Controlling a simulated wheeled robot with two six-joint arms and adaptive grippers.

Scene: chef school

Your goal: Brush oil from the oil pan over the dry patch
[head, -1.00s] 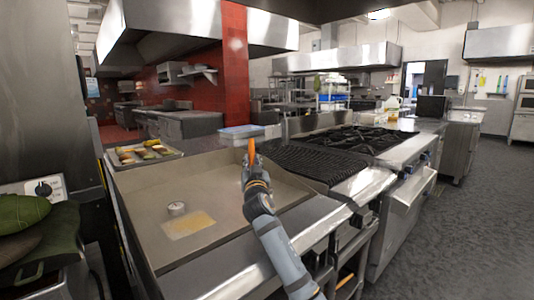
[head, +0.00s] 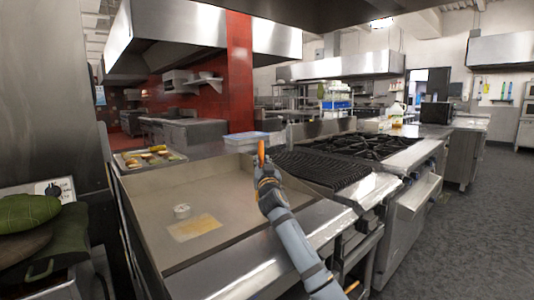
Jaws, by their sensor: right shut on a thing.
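My right gripper (head: 264,172) is shut on an orange-handled tool (head: 261,152), held upright above the right part of the flat griddle (head: 140,205). The tool's lower end and any bristles are hidden by the gripper. A pale yellow rectangular patch (head: 195,228) lies on the griddle, left of and nearer than the gripper. A small round metal cup (head: 182,211) stands just behind the patch. A shallow bluish container (head: 246,137) sits at the griddle's back edge, behind the tool. I cannot tell which of these vessels is the oil pan. My left gripper is out of view.
A tray with food pieces (head: 149,158) is at the griddle's back left. A black-grated stove (head: 355,147) adjoins on the right. Green bags or mitts (head: 45,240) lie at the near left. Most of the griddle surface is bare.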

